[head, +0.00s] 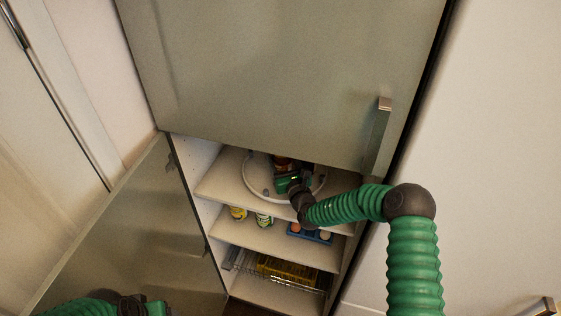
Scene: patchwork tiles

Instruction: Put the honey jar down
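My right gripper (288,183) reaches into the open cabinet, over a white round tray (256,187) on the upper shelf. A small dark, amber-brown object, probably the honey jar (283,164), shows just behind the gripper, close to it or touching it. The gripper and the shadow hide most of it, and I cannot see whether the fingers hold it or whether its base touches the tray. My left gripper (150,308) is at the bottom left edge, partly cut off, away from the shelves, and its fingers are not clear.
The middle shelf holds a yellow item (238,213), a green-and-white can (263,220) and a blue carton (310,233). A wire basket (280,272) with yellow packages sits below. The open lower door (140,235) stands at left; a closed upper door (290,70) hangs above.

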